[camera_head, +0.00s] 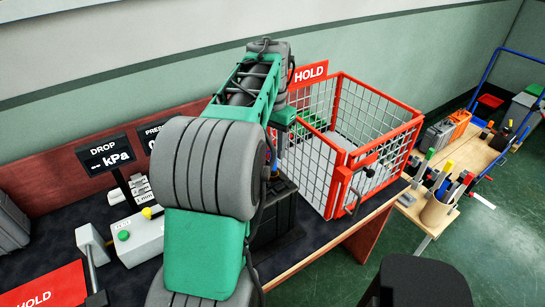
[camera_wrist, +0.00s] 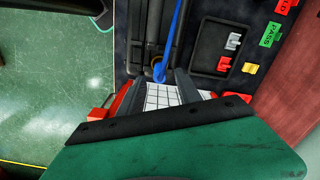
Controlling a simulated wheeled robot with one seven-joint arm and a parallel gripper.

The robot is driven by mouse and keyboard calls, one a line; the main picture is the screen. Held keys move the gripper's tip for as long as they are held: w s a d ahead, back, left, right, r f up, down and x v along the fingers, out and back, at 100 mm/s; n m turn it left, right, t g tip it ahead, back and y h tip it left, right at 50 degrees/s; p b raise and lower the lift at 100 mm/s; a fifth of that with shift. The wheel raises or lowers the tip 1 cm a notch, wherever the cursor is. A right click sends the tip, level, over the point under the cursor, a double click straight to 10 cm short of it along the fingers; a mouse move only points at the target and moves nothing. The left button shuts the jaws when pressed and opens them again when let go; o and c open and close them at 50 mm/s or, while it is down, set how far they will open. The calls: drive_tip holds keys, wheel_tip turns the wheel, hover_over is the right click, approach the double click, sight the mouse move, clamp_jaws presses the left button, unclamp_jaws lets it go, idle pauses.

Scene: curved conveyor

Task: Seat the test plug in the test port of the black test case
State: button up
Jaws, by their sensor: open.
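The black test case (camera_head: 278,215) stands on the bench behind my arm in the head view, mostly covered by it.
A red wire cage (camera_head: 345,150) with a HOLD sign stands right of the case. A control box (camera_head: 137,238) and a kPa display (camera_head: 106,153) are at the left. A red HOLD sheet (camera_head: 45,288) lies at the front left. A tool cart (camera_head: 470,155) stands at the right.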

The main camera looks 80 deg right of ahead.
wheel_tip(320, 180, up, 8)
drive_tip(key=w+a+f+n+h, duration=0.1)
drive_tip(key=w+a+f+n, duration=0.1)
drive_tip(key=w+a+n, duration=0.55)
drive_tip(key=w+a+f+n, duration=0.2)
drive_tip(key=w+a, duration=0.7)
drive_tip(key=w, duration=0.5)
drive_tip(key=w+a+f+n+t, duration=0.1)
drive_tip(key=w+a+f+n, duration=0.15)
drive_tip(key=a, duration=0.55)
drive_tip(key=w+a+f+n+t, duration=0.1)
drive_tip(key=w+a+n, duration=0.2)
drive_tip(key=a, duration=0.5)
drive_tip(key=s+a+f+n, duration=0.1)
drive_tip(key=a+f+n, duration=0.2)
drive_tip(key=a, duration=0.4)
drive_tip(key=s+a+f+n+t+y, duration=0.1)
drive_tip(key=s+a+f+n, duration=0.1)
drive_tip(key=a, duration=0.6)
drive_tip(key=shift+f+n+t, duration=0.3)
drive_tip(key=shift+f+n, duration=0.55)
drive_tip(key=shift+n, duration=0.15)
